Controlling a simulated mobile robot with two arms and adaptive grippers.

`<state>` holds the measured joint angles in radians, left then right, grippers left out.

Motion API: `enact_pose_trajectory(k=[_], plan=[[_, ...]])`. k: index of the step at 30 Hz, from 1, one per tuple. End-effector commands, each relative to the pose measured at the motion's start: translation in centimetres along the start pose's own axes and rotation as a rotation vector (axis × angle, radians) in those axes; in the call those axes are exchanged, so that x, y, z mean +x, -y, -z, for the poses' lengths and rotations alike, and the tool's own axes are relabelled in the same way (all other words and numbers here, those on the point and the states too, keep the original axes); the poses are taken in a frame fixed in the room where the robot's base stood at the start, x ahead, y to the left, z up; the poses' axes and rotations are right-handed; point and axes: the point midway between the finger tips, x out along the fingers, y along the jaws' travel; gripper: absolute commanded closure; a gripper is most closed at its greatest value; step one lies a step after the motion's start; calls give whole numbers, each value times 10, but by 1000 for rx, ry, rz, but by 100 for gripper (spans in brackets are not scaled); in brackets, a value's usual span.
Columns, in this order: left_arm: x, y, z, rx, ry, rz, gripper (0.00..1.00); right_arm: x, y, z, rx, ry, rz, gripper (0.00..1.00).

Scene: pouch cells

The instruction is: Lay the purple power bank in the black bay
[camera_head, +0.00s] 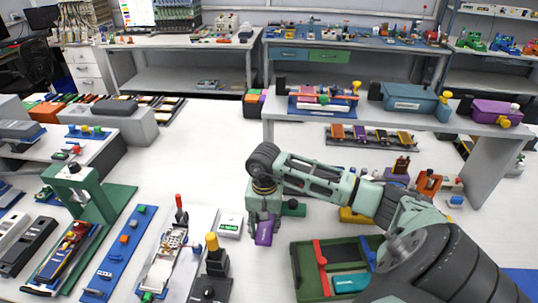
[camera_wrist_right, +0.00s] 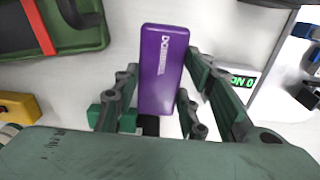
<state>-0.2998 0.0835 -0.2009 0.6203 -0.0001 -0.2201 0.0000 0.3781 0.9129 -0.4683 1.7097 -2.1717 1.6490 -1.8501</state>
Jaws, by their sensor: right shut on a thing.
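The purple power bank (camera_head: 264,233) hangs below my right gripper (camera_head: 263,220), its long side roughly upright. In the right wrist view the power bank (camera_wrist_right: 163,65) lies between the two fingers, with pale lettering on its face. The right gripper (camera_wrist_right: 162,85) is shut on it, above the white table. A small black piece (camera_wrist_right: 149,125) shows just below the power bank, beside a green block (camera_wrist_right: 108,116); I cannot tell whether it is part of the black bay. The green block also shows in the head view (camera_head: 293,208). My left gripper is not in view.
A green tray (camera_head: 309,288) with red bars stands right of the gripper. A scale with a green display (camera_head: 230,224) and a black-based stand with a yellow knob (camera_head: 212,265) are left. A raised shelf (camera_head: 400,119) stands behind.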

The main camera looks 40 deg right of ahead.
Motion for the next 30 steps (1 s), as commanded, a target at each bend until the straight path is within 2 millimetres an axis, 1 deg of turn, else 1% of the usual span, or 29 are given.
enact_pose_trajectory(k=[5, 12, 19, 23, 24, 30], plan=[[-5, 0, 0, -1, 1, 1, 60, 12, 1, 0, 0, 1, 2, 97], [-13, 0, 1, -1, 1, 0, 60, 42, 1, 0, 0, 1, 2, 97], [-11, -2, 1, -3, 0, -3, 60, 44, 1, 0, -2, -2, 2, 97], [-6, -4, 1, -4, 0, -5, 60, 48, 1, 0, -2, -2, 2, 97], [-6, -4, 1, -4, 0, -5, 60, 48, 1, 0, -2, -1, 1, 61], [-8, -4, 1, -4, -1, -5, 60, 47, 1, 0, -2, -1, 1, 43]])
